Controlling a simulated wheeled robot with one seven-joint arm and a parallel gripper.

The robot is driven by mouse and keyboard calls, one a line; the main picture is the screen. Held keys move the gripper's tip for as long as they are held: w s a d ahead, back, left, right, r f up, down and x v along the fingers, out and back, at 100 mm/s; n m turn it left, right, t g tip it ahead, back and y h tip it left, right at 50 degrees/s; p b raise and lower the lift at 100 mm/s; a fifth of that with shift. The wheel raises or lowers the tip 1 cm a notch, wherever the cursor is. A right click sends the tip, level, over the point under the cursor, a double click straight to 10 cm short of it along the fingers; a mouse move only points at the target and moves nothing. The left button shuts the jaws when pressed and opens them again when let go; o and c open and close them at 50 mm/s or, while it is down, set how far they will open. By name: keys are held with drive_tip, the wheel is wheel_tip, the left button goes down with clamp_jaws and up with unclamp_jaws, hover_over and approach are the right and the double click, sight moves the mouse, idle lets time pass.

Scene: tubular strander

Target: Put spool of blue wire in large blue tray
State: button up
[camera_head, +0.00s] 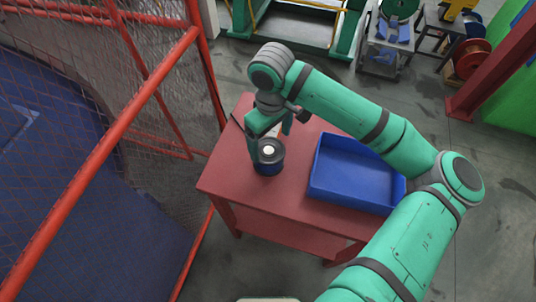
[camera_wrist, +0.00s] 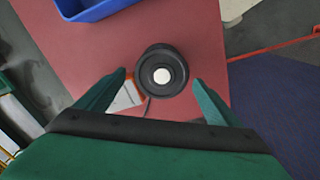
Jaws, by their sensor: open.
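The spool (camera_head: 268,158) stands upright on the red table, left of the tray. It has a black top flange with a white centre, and its blue side shows little. In the wrist view the spool (camera_wrist: 161,72) is just beyond and between the fingertips. My gripper (camera_head: 271,136) is open and empty, above and close beside the spool; in the wrist view its two fingers (camera_wrist: 159,80) are apart, with the spool between their lines. The large blue tray (camera_head: 350,193) lies on the table to the right of the spool and looks empty; its edge (camera_wrist: 95,12) shows at the top left in the wrist view.
The red table (camera_head: 232,178) has bare room in front of the spool. A small white and orange item (camera_wrist: 127,97) lies near the spool. A red-framed mesh fence (camera_head: 150,95) stands close at the table's left. My arm passes above the tray's right side.

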sight(269, 150)
wheel_tip(269, 150, down, 4)
drive_tip(key=shift+w+a+f, duration=0.1)
drive_tip(key=shift+a+f, duration=0.2)
drive_tip(key=shift+f, duration=1.85)
drive_tip(key=c, duration=1.4)
drive_tip(key=shift+r, duration=0.1)
